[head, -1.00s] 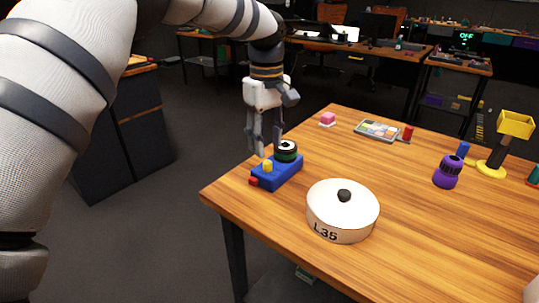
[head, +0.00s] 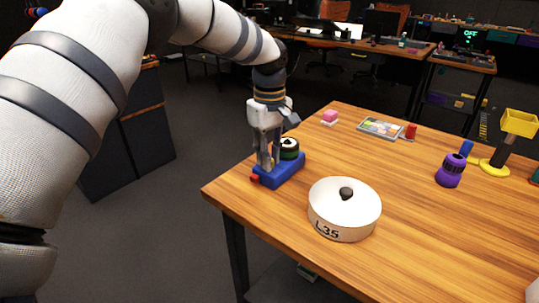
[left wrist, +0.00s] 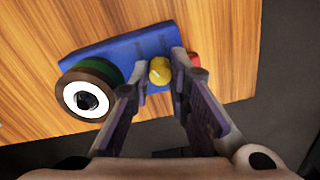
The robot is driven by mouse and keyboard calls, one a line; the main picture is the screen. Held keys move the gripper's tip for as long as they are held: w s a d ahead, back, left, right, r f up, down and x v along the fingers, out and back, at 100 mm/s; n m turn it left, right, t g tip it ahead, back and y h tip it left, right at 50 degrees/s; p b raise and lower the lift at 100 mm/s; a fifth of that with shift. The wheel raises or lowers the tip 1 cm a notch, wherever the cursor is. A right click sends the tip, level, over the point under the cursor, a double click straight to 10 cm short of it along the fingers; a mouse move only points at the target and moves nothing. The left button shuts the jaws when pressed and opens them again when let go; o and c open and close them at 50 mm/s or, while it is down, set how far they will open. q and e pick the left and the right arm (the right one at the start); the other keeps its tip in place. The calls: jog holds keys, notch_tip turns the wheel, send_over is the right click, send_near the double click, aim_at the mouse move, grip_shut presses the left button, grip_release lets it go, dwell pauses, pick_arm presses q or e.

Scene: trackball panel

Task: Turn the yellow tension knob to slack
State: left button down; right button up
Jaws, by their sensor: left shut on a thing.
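The blue trackball panel (head: 292,172) sits near the table's left corner and also shows in the left wrist view (left wrist: 118,52). My left gripper (head: 269,165) points down over it, shut on the yellow tension knob (left wrist: 160,71), which is between the fingertips in the left wrist view. In the head view the fingers hide the knob. The dark trackball (head: 289,149) with a green ring and white top stands beside the fingers; it also shows in the left wrist view (left wrist: 88,98). A red part (head: 255,179) is at the panel's end. My right gripper is not in view.
The table's left edge is close.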

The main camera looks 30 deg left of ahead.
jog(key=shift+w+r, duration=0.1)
pick_arm(q)
jog(key=shift+r+m+p, duration=0.1)
jog(key=shift+m+p, duration=0.2)
jog(key=shift+m, duration=1.8)
jog(key=m, duration=0.2)
jog(key=shift+m+p, duration=0.3)
jog(key=shift+m, duration=0.1)
jog(key=m, duration=0.3)
jog(key=shift+m, duration=0.3)
jog(key=m, duration=1.3)
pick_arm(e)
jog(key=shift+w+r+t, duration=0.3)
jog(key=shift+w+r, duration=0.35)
